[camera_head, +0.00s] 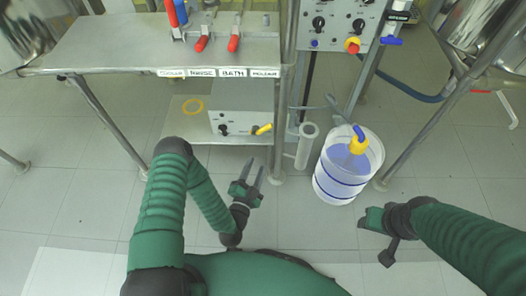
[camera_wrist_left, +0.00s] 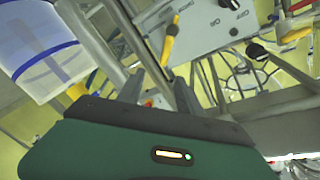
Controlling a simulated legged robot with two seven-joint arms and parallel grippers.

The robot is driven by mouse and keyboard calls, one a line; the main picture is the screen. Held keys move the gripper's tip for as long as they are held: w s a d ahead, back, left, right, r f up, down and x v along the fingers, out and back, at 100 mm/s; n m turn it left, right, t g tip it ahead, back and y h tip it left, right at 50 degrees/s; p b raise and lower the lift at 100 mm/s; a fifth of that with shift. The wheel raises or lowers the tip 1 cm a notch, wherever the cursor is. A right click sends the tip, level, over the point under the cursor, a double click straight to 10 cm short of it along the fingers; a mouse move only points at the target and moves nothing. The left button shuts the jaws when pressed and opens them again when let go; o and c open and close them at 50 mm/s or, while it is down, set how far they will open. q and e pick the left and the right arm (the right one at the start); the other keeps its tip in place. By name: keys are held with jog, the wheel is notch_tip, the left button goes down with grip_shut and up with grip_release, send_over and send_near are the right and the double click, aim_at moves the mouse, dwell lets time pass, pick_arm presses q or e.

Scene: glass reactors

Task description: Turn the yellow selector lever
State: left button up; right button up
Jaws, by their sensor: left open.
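The yellow selector lever (camera_head: 264,129) sticks out from the right side of the front of a grey control box (camera_head: 240,122) on the lower shelf. In the left wrist view the lever (camera_wrist_left: 171,38) shows just beyond the fingers, beside a panel with black knobs. My left gripper (camera_head: 253,171) is open and empty, in front of and below the box, apart from the lever. Its two dark fingers (camera_wrist_left: 158,82) point towards the panel. My right gripper (camera_head: 374,217) is at the lower right, near the floor, away from the box; its fingers cannot be made out.
A white bucket (camera_head: 340,184) with blue liquid and a yellow-topped fitting stands right of the box. A pale upright cylinder (camera_head: 306,146) stands between them. The steel table (camera_head: 120,45) with red and blue valve handles is above. Frame legs flank the box. The floor in front is clear.

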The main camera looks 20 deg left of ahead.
aim_at(262, 128)
pick_arm(q)
jog(key=w+a+b, duration=0.1)
jog(key=w+b, duration=0.6)
jog(key=w, duration=0.9)
jog(key=shift+a+f+y, duration=0.25)
jog(key=shift+a+y, duration=0.05)
pick_arm(e)
jog(key=s+x, duration=0.1)
jog(key=x, duration=0.7)
jog(key=shift+s+f, duration=0.2)
jog(key=shift+s, duration=0.3)
pick_arm(q)
jog(key=shift+s, duration=0.1)
grip_shut()
jog(key=shift+d+f, duration=0.1)
jog(key=shift+f, duration=0.05)
